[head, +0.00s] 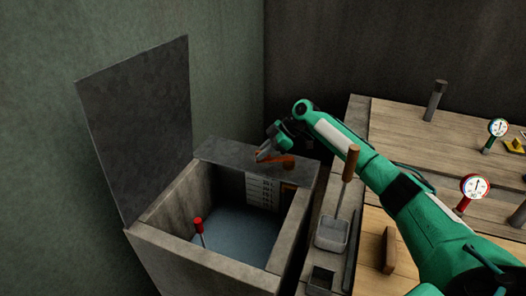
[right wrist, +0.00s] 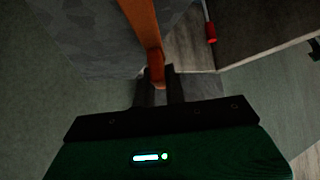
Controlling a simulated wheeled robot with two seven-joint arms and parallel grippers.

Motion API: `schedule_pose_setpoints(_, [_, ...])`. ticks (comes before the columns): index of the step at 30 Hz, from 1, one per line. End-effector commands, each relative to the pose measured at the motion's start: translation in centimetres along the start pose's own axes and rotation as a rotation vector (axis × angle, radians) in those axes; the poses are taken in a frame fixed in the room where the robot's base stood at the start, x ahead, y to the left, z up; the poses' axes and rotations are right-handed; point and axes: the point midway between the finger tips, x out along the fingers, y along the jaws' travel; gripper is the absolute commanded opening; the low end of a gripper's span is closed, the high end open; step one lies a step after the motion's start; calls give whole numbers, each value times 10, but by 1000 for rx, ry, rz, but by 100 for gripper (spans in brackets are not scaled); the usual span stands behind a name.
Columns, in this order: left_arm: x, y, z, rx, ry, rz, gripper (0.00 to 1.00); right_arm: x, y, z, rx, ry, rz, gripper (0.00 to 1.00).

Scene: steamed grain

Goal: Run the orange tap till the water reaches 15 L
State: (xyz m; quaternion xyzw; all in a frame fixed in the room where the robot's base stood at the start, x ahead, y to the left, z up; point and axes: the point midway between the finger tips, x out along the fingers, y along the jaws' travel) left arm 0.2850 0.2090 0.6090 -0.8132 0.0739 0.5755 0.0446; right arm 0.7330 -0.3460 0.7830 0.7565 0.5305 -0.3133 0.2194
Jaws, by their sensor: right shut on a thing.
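The orange tap (head: 287,162) sits on the grey ledge at the back of an open stone tank (head: 222,262). My right gripper (head: 262,154) is at the tap. In the right wrist view the orange bar of the tap (right wrist: 143,30) runs down between the two dark fingers of my right gripper (right wrist: 158,88), which are shut on it. Bluish water (head: 238,235) lies in the tank. A pale scale with marks (head: 262,190) is on the inner back wall, and its figures are too small to read. My left gripper is not in view.
A red-topped rod (head: 198,226) stands in the tank. The dark lid (head: 140,120) is raised at the left. To the right are a wooden-handled scoop (head: 332,234), a red gauge (head: 473,187) and a green gauge (head: 497,128) by wooden boards.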

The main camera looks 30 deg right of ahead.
Motion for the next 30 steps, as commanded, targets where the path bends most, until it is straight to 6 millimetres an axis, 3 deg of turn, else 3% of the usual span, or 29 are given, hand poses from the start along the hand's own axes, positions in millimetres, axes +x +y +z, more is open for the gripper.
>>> schedule_pose_setpoints(22, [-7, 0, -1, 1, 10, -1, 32, -1, -9, 0, -70, -1, -70, 0])
schedule_pose_setpoints(23, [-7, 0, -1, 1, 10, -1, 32, -1, -9, 0, -70, -1, -70, 18])
schedule_pose_setpoints(25, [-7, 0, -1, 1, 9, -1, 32, -1, -9, 0, -70, -1, -69, 32])
schedule_pose_setpoints(30, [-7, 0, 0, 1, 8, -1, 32, -1, -9, 0, -70, -1, -69, 35])
